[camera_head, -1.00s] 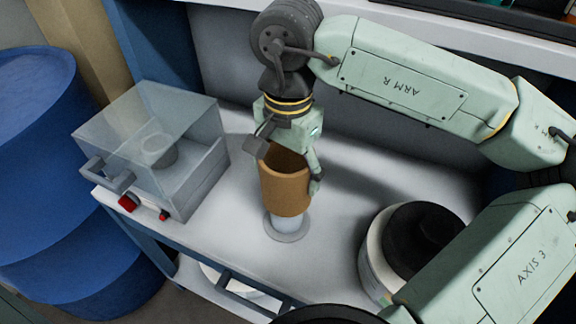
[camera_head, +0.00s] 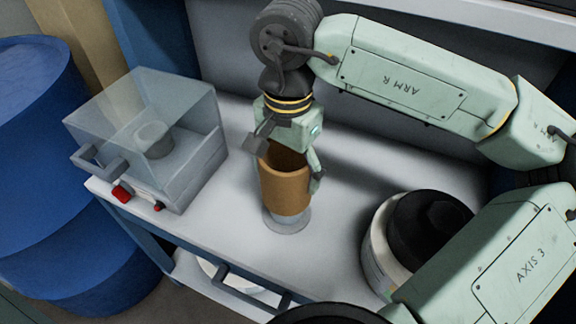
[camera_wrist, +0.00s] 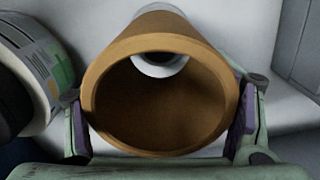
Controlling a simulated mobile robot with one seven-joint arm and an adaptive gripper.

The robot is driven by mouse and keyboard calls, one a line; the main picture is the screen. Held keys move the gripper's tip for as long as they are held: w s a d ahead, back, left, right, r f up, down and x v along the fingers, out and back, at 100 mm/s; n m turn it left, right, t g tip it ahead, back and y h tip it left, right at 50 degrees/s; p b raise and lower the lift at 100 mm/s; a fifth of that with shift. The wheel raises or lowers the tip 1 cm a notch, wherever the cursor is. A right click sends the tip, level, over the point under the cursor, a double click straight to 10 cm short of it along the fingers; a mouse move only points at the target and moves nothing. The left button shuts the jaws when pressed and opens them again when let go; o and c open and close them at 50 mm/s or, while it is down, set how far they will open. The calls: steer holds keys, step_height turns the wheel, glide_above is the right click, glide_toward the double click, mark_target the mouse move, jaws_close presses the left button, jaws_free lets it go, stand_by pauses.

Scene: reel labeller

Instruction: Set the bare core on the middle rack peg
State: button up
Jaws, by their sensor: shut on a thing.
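The bare core (camera_head: 285,190) is a brown, open tube, roughly upright. My gripper (camera_head: 289,170) is shut on its upper part, with one finger on each side. In the wrist view, the core's open mouth (camera_wrist: 160,115) lies between the purple finger pads, and a pale ring (camera_wrist: 158,67) shows inside the bore. Directly below the core is a pale round post with a flat base (camera_head: 288,226). Only its bottom shows in the head view; the core hides the rest. I cannot tell whether the core touches the base. No row of pegs is recognisable.
A clear-covered box (camera_head: 150,135) with a grey cylinder inside and a red button stands at the left of the white bench (camera_head: 225,205). A black-topped white drum (camera_head: 378,245) stands at right. A blue barrel (camera_head: 35,150) is beyond the left edge.

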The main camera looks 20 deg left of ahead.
steer(key=shift+f+b, duration=2.2)
steer(key=shift+f, duration=0.25)
steer(key=o, duration=1.3)
steer(key=shift+c, duration=0.2)
steer(key=shift+r, duration=0.1)
step_height(320, 180, up, 12)
